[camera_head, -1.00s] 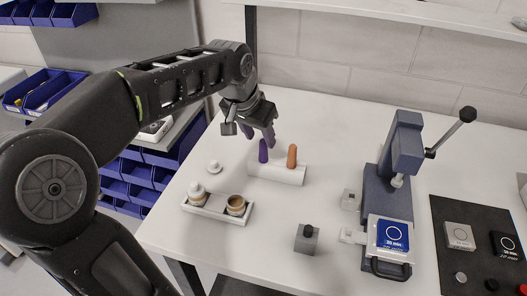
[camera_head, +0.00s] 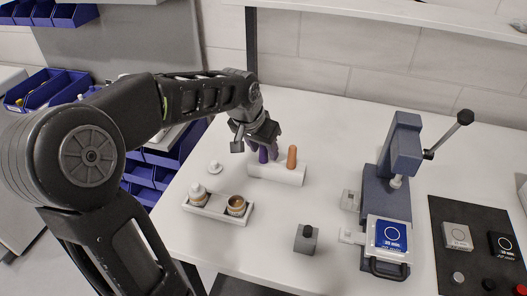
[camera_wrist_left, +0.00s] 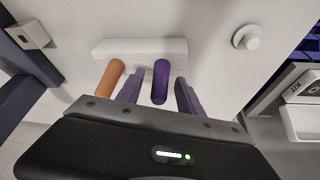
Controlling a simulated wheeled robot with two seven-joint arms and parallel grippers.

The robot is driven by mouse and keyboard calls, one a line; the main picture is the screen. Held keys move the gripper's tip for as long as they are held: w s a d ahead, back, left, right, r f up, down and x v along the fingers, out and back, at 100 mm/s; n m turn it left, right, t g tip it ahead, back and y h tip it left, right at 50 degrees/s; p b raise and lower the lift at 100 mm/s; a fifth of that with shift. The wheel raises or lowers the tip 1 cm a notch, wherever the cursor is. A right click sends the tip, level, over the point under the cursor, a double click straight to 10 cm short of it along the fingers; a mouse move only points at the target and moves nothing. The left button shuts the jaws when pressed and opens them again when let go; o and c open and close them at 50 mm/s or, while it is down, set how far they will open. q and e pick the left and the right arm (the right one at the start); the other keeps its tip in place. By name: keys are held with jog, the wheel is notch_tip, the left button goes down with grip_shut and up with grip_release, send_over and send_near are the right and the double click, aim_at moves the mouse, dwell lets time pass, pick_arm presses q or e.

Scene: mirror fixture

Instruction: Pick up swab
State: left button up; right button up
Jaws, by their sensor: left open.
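Two upright rounded sticks, apparently swabs, stand in a white block (camera_head: 277,174). One is a purple swab (camera_head: 263,155) and the other an orange swab (camera_head: 291,158). My left gripper (camera_head: 268,145) is open and above the purple swab, its fingers partly hiding it. In the left wrist view, the purple swab (camera_wrist_left: 161,82) lies between the two fingertips (camera_wrist_left: 157,93), nearer the right one, with no clear contact. The orange swab (camera_wrist_left: 109,80) is outside the left finger there. My right gripper is not in view.
A white tray (camera_head: 217,211) with two small jars stands left of the block, near a white lid (camera_head: 214,167). A grey block with a black knob (camera_head: 307,240) stands in front. A blue-grey lever press (camera_head: 383,195) is at right. The table behind is clear.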

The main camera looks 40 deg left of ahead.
pick_arm(q)
jog(key=shift+c, duration=0.4)
grip_shut()
dwell(0.4)
